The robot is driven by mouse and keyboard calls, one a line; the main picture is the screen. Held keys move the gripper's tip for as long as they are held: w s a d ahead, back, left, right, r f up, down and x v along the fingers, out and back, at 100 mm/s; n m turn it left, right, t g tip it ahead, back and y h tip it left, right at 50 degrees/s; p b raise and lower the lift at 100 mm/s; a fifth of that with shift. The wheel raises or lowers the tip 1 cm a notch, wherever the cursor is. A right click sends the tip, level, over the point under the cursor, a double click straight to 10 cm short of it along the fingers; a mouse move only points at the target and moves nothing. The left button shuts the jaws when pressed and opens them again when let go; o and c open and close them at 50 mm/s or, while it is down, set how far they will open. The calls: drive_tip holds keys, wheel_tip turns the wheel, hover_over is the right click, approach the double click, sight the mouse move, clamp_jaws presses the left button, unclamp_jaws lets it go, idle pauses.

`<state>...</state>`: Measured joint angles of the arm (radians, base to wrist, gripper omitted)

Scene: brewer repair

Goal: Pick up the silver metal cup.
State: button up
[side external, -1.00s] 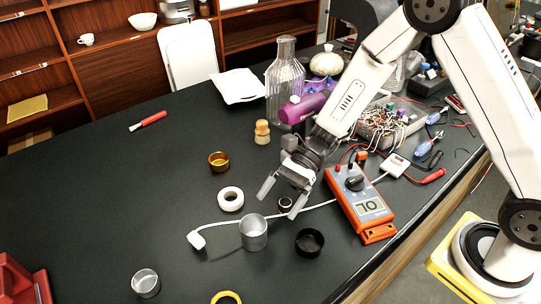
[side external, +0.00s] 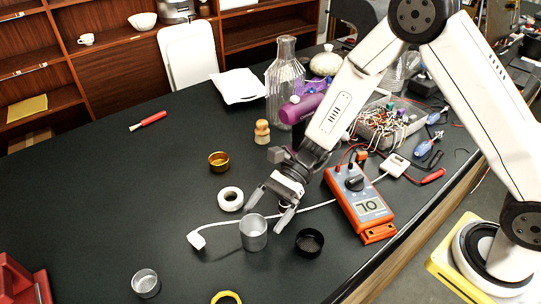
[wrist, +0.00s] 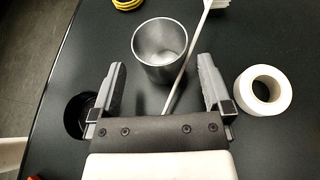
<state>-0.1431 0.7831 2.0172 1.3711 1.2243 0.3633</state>
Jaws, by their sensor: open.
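The silver metal cup (side external: 253,233) stands upright on the dark table in the side view, with its open mouth up. It also shows in the wrist view (wrist: 160,50), just ahead of the fingertips and between their lines. My gripper (side external: 268,206) is open and empty, just behind and above the cup in the side view. In the wrist view my gripper's two fingers (wrist: 161,72) are spread wide, with the cup centred a little beyond them. I see no contact with the cup. A white cable passes beside the cup and between the fingers.
A black round container (side external: 309,242) stands right of the cup, and a white tape roll (side external: 230,199) lies to its left. The orange multimeter (side external: 361,203) lies further right.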

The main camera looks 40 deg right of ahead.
sight(262, 218)
drive_tip(key=shift+x, duration=2.2)
drive_tip(key=c, duration=1.2)
drive_tip(key=shift+o, duration=0.2)
drive_tip(key=shift+r, duration=0.2)
drive_tip(key=shift+r, duration=0.95)
drive_tip(key=s+d+r, duration=0.7)
drive_tip(key=s+r, duration=0.3)
drive_tip(key=s, duration=0.2)
drive_tip(key=shift+r, duration=0.35)
drive_tip(key=shift+s, duration=0.1)
